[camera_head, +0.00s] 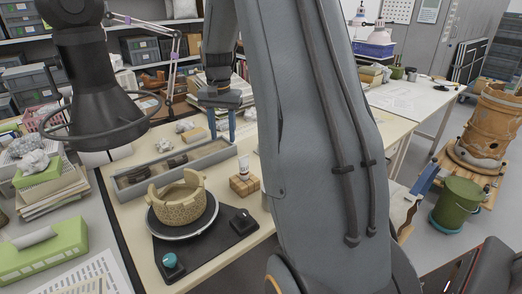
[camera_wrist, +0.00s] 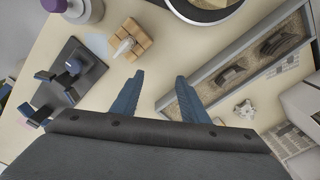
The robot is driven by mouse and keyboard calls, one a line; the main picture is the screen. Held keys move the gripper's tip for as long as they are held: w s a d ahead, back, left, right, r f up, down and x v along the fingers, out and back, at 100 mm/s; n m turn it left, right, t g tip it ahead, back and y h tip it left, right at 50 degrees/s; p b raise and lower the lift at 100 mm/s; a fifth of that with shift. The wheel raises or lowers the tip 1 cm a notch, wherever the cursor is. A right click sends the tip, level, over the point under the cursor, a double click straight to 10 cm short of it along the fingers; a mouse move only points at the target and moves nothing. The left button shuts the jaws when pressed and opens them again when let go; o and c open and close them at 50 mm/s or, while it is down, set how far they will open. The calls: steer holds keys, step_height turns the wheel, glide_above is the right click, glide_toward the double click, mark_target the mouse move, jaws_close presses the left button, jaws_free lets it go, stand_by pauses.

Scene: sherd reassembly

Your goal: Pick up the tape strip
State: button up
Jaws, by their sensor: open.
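I cannot surely pick out a tape strip in either view. My gripper (camera_wrist: 160,95) is open and empty, its two blue fingers apart over the bare cream table (camera_wrist: 160,68). In the head view my gripper (camera_head: 222,122) hangs above the far side of the table, behind the sherd tray. In the wrist view a dark stand (camera_wrist: 88,75) with a blue-grey knob and blue parts lies left of the fingers; whether it bears tape is too small to tell. My arm hides much of the table's right side in the head view.
A tan, partly rebuilt pot (camera_head: 180,203) sits on a turntable. A long grey tray (camera_head: 205,158) holds dark sherds. A wooden block (camera_head: 244,187) bears a white tube (camera_head: 243,167). A crumpled white piece (camera_wrist: 245,109) lies right of the fingers. A ring lamp (camera_head: 100,125) overhangs the left.

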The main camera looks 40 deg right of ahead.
steer(key=w+d+f+m+b, duration=0.2)
steer(key=d, duration=0.5)
steer(key=w+d+f+m+b, duration=0.2)
steer(key=d+m, duration=0.1)
steer(key=d, duration=0.5)
steer(key=w+d+f+m+b, duration=0.2)
steer(key=d, duration=0.5)
steer(key=shift+w+d+f+m+g, duration=0.1)
steer(key=shift+d+f+m+g, duration=0.2)
steer(key=shift+f+m, duration=0.1)
steer(key=shift+w+f+p, duration=0.2)
steer(key=shift+f+p, duration=0.5)
steer(key=shift+f, duration=3)
steer(key=c, duration=0.8)
